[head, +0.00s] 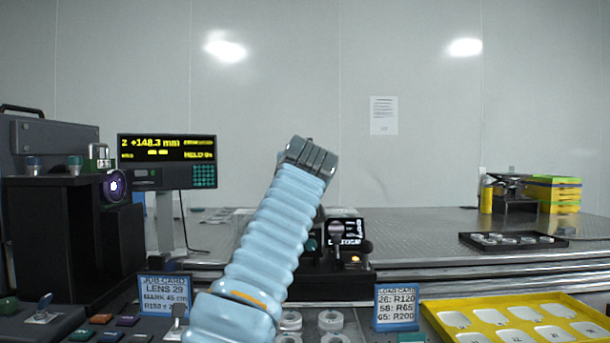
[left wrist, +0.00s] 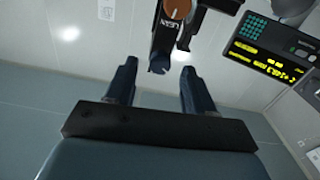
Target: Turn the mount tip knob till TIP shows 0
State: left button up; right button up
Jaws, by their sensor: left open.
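My left arm in its pale blue sleeve rises through the middle of the head view, with its gripper (head: 311,156) at the top, seen from behind. In the left wrist view the gripper (left wrist: 158,65) is open, its two dark fingers apart with nothing held. Just beyond the fingertips is a black mount (left wrist: 165,42) with an orange round knob (left wrist: 178,9) and partly readable lettering. I cannot tell whether this is the tip knob. In the head view a black unit (head: 347,228) with a small screen is partly hidden by my arm; no TIP value is readable. My right gripper is not in view.
A display (head: 168,148) reading Z +148.3 mm stands left of the arm; it also shows in the left wrist view (left wrist: 270,52). A dark box with a lens (head: 114,186) is at far left. Job cards and a yellow tray (head: 430,306) are in front. The table behind is mostly clear.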

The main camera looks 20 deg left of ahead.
pick_arm(q)
jog(key=b+v, duration=0.5)
jog(key=v, duration=0.5)
jog(key=shift+s, duration=0.4)
jog(key=shift+d, duration=0.1)
